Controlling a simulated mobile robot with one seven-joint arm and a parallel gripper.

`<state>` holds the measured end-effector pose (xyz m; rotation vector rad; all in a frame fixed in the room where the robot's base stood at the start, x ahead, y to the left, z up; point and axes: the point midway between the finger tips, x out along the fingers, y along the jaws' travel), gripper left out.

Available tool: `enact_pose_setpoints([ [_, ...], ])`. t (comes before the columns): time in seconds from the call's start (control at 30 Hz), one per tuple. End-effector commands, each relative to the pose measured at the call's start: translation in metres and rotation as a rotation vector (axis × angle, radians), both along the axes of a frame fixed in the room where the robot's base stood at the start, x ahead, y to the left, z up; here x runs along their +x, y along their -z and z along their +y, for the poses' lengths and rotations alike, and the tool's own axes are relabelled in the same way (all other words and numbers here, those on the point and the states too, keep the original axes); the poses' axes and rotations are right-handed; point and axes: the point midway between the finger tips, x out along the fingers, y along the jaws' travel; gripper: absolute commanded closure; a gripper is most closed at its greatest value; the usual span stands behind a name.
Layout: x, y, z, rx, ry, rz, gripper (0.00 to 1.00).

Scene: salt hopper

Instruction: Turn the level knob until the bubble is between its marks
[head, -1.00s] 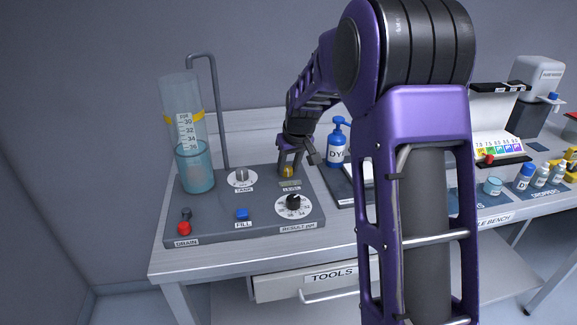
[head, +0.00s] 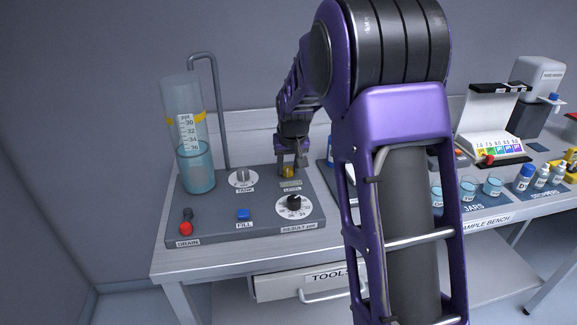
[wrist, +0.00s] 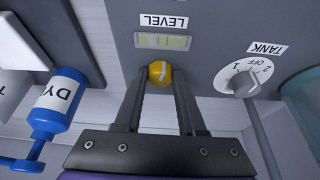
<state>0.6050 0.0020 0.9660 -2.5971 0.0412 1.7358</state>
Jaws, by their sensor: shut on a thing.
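The yellow level knob (wrist: 160,73) sits on the grey panel below the LEVEL label in the wrist view. My gripper (wrist: 161,82) is shut on it, one finger on each side. In the head view my gripper (head: 288,167) points down at the knob, which shows as a small yellow patch (head: 289,172) between the fingers. The level vial (wrist: 163,41) is a pale green window beside the knob; it also shows in the head view (head: 290,184). Its bubble is too faint to place against the marks.
The tank knob (wrist: 243,82) is beside the vial. The panel (head: 215,222) also carries a result dial (head: 293,204), a blue fill button (head: 242,214) and a red drain knob (head: 185,229). A tall cylinder (head: 194,165) stands at left. A blue dye bottle (wrist: 56,103) is near my gripper.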

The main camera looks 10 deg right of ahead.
Motion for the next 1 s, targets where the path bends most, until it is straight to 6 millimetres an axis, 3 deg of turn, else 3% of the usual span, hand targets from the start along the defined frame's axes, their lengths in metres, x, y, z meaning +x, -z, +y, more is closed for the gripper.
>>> enact_pose_setpoints([
  [0.07, 0.0, 0.0, 0.0, 0.0, 0.0, 0.001, 1.0],
  [0.1, 0.0, 0.0, 0.0, 0.0, 0.0, 0.001, 0.57],
  [0.27, 0.0, 0.0, 0.0, 0.001, -0.001, 0.001, 0.31],
  [0.67, -0.003, -0.009, 0.0, 0.0, -0.002, -0.002, 0.31],
  [1.0, -0.031, -0.078, 0.001, 0.0, -0.002, -0.004, 0.31],
])
